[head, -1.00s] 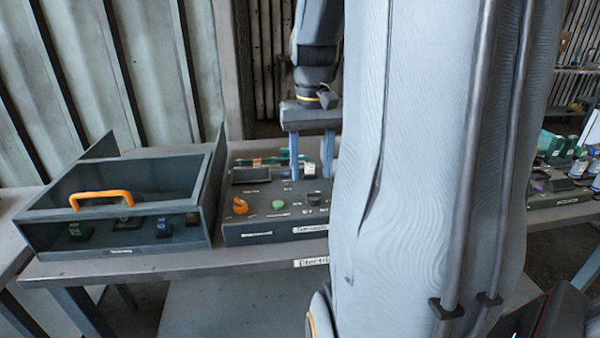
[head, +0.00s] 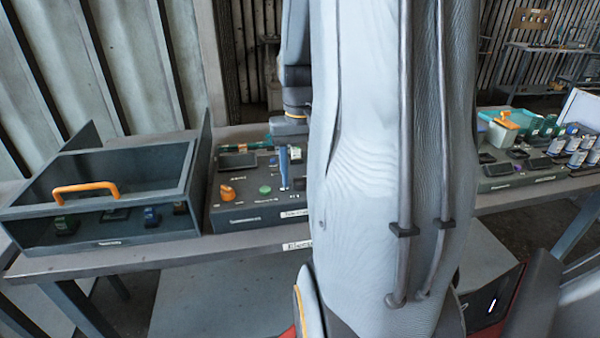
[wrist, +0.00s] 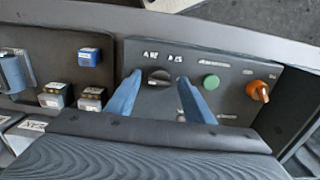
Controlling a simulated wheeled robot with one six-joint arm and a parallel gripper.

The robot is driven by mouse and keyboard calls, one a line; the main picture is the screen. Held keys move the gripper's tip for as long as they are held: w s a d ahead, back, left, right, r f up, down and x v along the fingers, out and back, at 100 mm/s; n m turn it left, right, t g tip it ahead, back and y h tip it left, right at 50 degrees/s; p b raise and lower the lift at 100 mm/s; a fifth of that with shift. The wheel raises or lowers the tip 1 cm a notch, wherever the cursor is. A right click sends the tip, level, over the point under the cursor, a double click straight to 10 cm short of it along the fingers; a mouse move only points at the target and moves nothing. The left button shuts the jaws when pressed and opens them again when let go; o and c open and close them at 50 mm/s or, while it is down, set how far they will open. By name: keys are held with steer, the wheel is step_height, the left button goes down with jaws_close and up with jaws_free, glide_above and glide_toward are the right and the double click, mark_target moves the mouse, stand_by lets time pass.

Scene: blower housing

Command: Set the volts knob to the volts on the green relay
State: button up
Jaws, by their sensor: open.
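The control panel (head: 240,214) has an orange knob (head: 226,192) and a green button (head: 265,189). In the wrist view a black knob (wrist: 158,74) sits on the panel, with small labels above it that I cannot read clearly. My gripper (wrist: 158,82) is open, with its blue fingers on either side of this knob; I cannot tell if they touch it. In the head view one blue finger (head: 283,167) shows over the panel, and my arm hides the panel's right part. A green relay (head: 66,225) sits inside the grey box at left; its marking is too small to read.
The grey box (head: 105,245) with an orange handle (head: 86,188) stands left of the panel and also holds a blue relay (head: 151,216). Another board in the wrist view carries a blue-topped block (wrist: 89,57) and other blocks. Bottles (head: 580,150) stand at far right.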

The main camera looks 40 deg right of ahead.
steer(key=c, duration=1)
steer(key=shift+c, duration=0.2)
steer(key=shift+m, duration=0.3)
steer(key=m+p, duration=0.2)
steer(key=m, duration=0.2)
steer(key=shift+r+m+p, duration=0.15)
steer(key=shift+m+p, duration=0.15)
steer(key=m+p, duration=0.1)
steer(key=m, duration=0.5)
steer(key=shift+w+p, duration=0.1)
steer(key=shift+p, duration=0.3)
steer(key=shift+m, duration=0.4)
steer(key=shift+d, duration=0.1)
steer(key=o, duration=1)
steer(key=shift+o, duration=0.2)
